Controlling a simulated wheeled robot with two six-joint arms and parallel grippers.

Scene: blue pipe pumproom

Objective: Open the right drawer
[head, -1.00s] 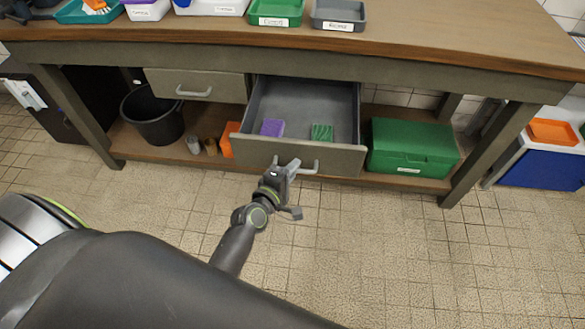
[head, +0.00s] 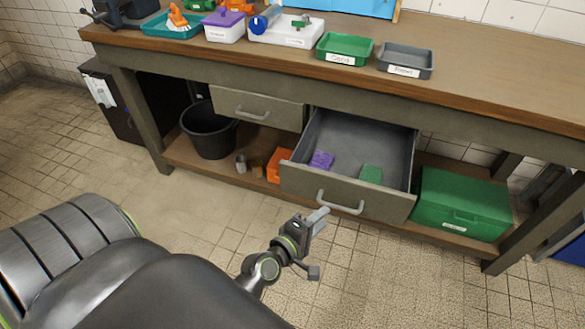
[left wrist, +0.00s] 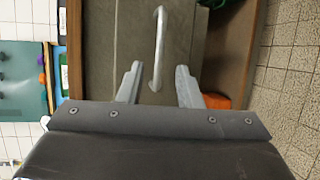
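The right drawer (head: 393,205) stands pulled well out from under the wooden workbench. Its inside shows, with a purple sponge (head: 321,160) and a green sponge (head: 371,174) in it. Its pale bar handle (head: 340,207) is on the front. My left gripper (head: 317,244) is in front of and below the drawer front, apart from the handle, open and empty. In the left wrist view its two fingers (left wrist: 159,86) are spread, with the handle (left wrist: 159,45) ahead between them. My right gripper is not in view.
The left drawer (head: 257,108) is shut. A black bucket (head: 208,133), an orange box (head: 279,166) and a green case (head: 461,205) stand on the lower shelf. Trays, such as a green one (head: 345,49), line the bench top (head: 480,83). The tiled floor in front is clear.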

